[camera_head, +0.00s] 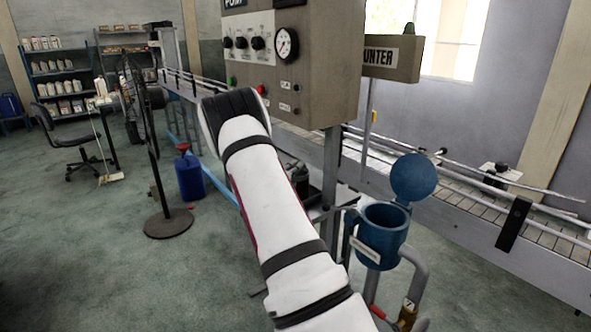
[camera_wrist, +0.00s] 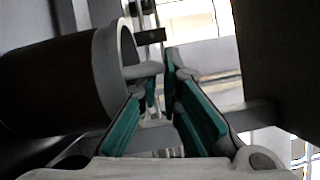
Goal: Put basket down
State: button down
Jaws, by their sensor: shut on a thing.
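In the wrist view my gripper (camera_wrist: 158,90), with teal-lined fingers, is shut on a thin grey handle-like part. This part seems to belong to the dark grey cylindrical basket (camera_wrist: 60,85), which lies sideways in the picture at the left, its rim towards the fingers. How the handle joins the basket is hard to make out. In the head view my white arm covers the middle, and neither my gripper nor the basket shows there.
A blue round housing (camera_head: 382,236) with its blue lid (camera_head: 413,177) raised stands right of my arm. The pump control panel (camera_head: 290,60) is behind my arm. A conveyor (camera_head: 470,200) runs along the right. A standing fan (camera_head: 168,222) and blue can (camera_head: 190,178) stand left; floor nearby is clear.

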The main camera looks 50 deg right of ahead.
jog(key=shift+f, duration=0.15)
jog(key=c, duration=1.8)
grip_release()
jog(key=shift+f, duration=0.1)
